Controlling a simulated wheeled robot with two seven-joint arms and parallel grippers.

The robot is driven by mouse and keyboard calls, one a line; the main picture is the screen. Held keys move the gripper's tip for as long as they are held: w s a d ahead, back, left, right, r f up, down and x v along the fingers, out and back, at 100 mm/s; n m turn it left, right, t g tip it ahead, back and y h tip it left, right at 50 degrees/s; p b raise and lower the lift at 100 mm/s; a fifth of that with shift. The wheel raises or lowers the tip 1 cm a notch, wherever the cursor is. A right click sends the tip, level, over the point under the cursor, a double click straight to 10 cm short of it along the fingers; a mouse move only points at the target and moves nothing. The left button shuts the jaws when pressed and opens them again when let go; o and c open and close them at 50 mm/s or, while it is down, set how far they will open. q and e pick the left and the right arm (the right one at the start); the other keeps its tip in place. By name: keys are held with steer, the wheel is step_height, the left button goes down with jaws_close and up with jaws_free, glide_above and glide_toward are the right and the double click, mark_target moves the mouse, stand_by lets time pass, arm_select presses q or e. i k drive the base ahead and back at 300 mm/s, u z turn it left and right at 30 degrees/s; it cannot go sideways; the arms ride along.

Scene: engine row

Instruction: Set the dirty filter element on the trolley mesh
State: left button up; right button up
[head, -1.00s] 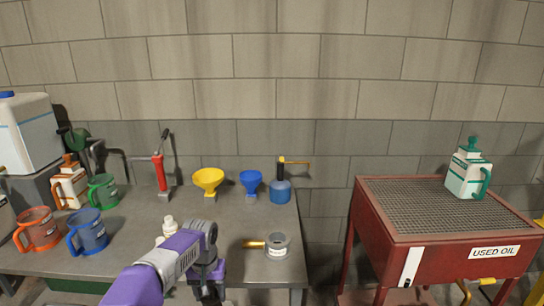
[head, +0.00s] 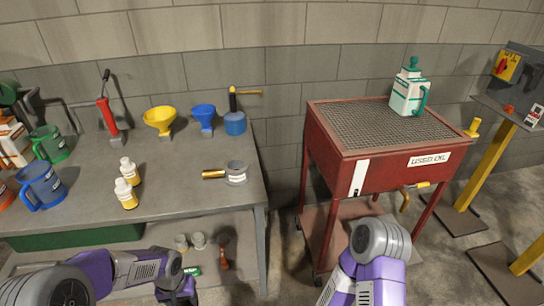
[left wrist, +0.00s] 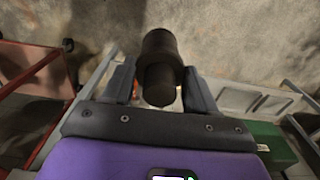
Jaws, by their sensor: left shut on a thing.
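In the left wrist view my left gripper (left wrist: 158,92) is shut on a dark brown-black cylinder, which looks like the dirty filter element (left wrist: 160,60). Bare floor shows beyond it. In the head view my left arm reaches in along the bottom, in front of the bench; its fingers and the element cannot be made out there. The red trolley (head: 390,167) stands to the right of the bench, apart from my left gripper. Its top is a grey mesh (head: 360,125), with a bare area at the left and middle. My right arm shows at bottom right, but its gripper is out of view.
A white and teal jug (head: 408,93) stands at the mesh's back right. The bench (head: 190,205) holds jugs, two funnels, small bottles and a grey ring-shaped part (head: 236,173). A gap separates bench and trolley. Yellow-legged stands (head: 478,165) are at far right.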

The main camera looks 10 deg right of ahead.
mark_target(362, 136)
steer(key=u, duration=0.1)
steer(key=k, duration=0.35)
steer(key=z, duration=1.2)
steer(key=i, duration=0.65)
steer(key=z, duration=0.4)
